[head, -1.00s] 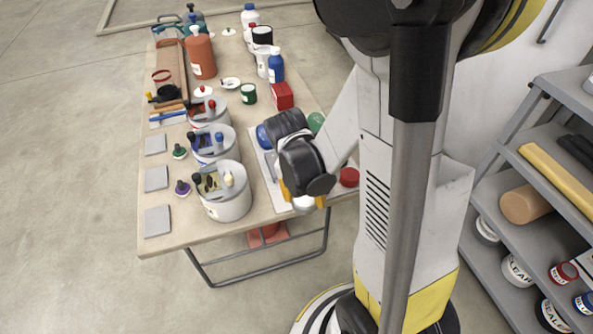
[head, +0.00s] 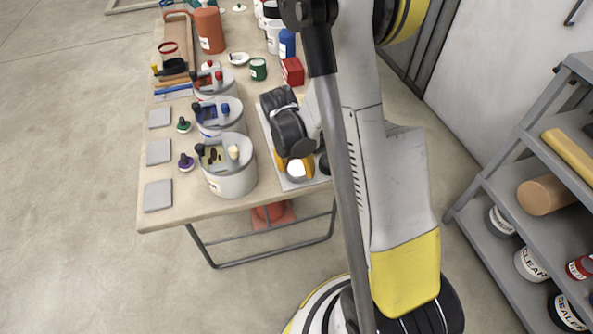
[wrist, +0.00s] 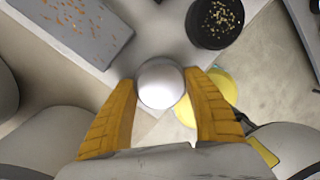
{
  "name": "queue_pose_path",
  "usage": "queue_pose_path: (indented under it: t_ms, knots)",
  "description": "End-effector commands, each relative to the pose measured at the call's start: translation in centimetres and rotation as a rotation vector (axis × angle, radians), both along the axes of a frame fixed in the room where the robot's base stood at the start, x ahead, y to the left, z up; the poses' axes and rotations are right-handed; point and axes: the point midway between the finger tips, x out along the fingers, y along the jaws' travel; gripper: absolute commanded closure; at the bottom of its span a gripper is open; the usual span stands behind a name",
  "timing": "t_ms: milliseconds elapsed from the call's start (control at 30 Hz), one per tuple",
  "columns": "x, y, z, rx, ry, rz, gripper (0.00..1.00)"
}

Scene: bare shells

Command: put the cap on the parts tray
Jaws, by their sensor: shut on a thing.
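My gripper (head: 296,168) is low over the table's right front part, its yellow fingers shut on a white rounded cap (head: 297,170). In the wrist view the cap (wrist: 160,83) sits between both fingertips (wrist: 162,95). A pale flat board (head: 263,122) lies below and beside the gripper, partly hidden by my arm. Its pale corner (wrist: 118,72) shows behind the cap in the wrist view. A grey panel with orange specks (wrist: 75,28) and a black round dish with yellow bits (wrist: 214,22) lie on it. I cannot tell which is the parts tray.
Several white tubs, the nearest one (head: 231,175), stand left of the gripper. Grey square pads (head: 158,195) lie along the table's left edge. A red box (head: 292,71) and a green can (head: 258,69) stand farther back. A grey shelf rack (head: 520,150) stands at the right.

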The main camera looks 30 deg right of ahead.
Motion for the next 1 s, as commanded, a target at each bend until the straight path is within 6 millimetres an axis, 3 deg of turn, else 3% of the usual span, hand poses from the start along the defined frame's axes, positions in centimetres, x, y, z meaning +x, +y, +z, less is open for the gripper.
queue_pose_path:
  t_ms: [233, 267, 300, 333, 700, 1000]
  knots:
    - [0.0, 0.0, -0.3, 0.000, 0.000, 0.000, 0.73]
    - [0.0, 0.0, -0.2, 0.000, 0.000, 0.000, 0.34]
    - [0.0, 0.0, -0.2, 0.000, 0.000, 0.000, 0.22]
    - [0.0, 0.0, -0.2, 0.000, 0.000, 0.000, 0.19]
    - [0.0, 0.0, 0.4, 0.000, 0.000, 0.000, 0.19]
    - [0.2, 1.0, 6.7, 0.000, 0.000, 0.001, 0.19]
